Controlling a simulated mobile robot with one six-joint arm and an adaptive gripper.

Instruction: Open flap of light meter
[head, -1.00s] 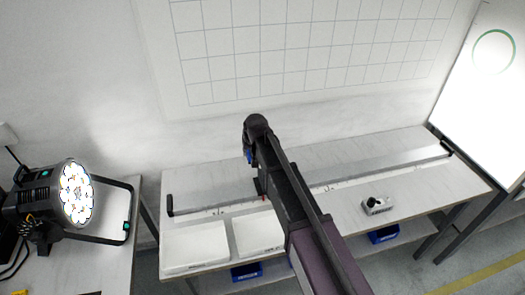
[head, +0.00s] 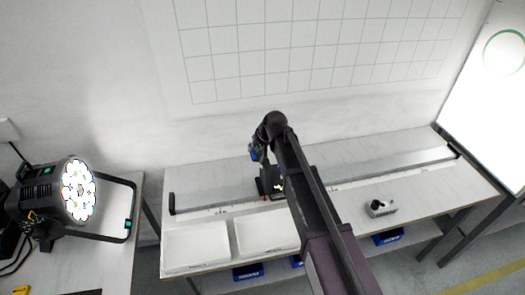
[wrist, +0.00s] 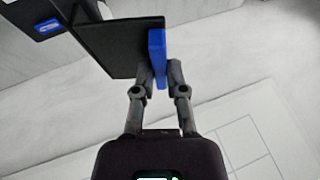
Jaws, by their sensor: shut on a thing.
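In the wrist view my gripper (wrist: 160,80) is shut on a blue tab (wrist: 156,55) at the edge of a dark flat panel (wrist: 118,32), which looks like the flap of the light meter. Another dark part with a blue mark (wrist: 47,25) shows at the upper left of that view, partly cut off by the frame. In the head view a dark device (head: 270,180), which looks like the light meter, stands on the bench beside my gripper (head: 256,152). My arm hides part of it, and the fingertips are too small to make out there.
The long bench (head: 405,158) carries a metal rail (head: 400,163), two white trays (head: 196,246) and a small box with a black knob (head: 381,208). A lit par can (head: 62,192) stands on the left table. A gridded wall panel (head: 310,50) is behind.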

